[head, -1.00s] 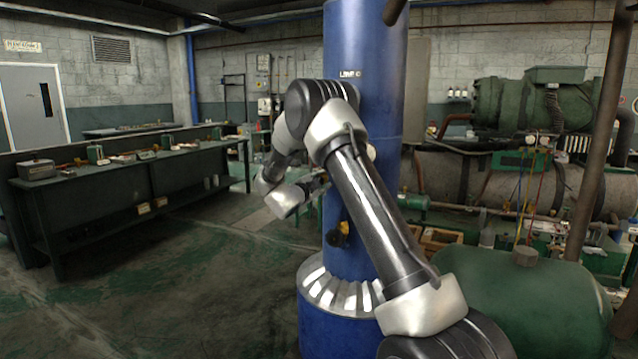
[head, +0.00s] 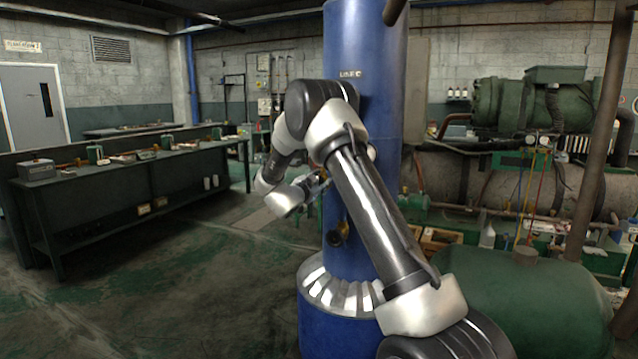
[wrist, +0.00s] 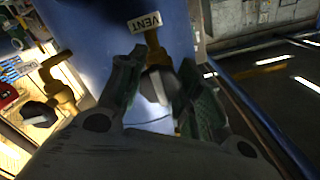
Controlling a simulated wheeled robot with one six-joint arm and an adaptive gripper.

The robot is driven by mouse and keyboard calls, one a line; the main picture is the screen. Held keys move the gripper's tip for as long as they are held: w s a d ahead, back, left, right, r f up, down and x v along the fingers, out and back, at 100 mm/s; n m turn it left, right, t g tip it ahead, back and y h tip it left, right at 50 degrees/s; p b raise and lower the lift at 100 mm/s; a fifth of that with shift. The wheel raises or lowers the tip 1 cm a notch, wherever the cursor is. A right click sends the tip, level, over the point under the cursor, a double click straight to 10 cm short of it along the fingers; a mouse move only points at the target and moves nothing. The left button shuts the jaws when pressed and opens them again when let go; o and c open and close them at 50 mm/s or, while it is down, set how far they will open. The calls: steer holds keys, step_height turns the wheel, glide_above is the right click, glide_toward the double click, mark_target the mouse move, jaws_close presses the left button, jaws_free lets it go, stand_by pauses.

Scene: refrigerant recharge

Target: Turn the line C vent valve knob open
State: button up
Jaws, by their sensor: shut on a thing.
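The vent valve shows in the wrist view as a brass fitting (wrist: 154,50) under a white VENT label (wrist: 144,22) on the blue column. Its dark knob with a pale bar (wrist: 157,86) sits between the two fingers. My gripper (wrist: 156,92) is shut on this knob, with one finger on each side. In the head view the blue column (head: 362,35) carries a LINE C label (head: 350,74). My gripper (head: 320,183) is at the column's left side there, and my arm partly hides it and the knob.
A second brass valve (wrist: 58,75) with a black knob (wrist: 40,112) is left of the fingers in the wrist view. A green tank (head: 525,300) stands at the column's right. A workbench (head: 120,180) runs along the left, with open floor before it.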

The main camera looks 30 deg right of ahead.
steer(key=shift+f, duration=0.1)
steer(key=o, duration=1)
steer(key=shift+o, duration=0.2)
steer(key=shift+a, duration=0.1)
steer(key=v, duration=1.2)
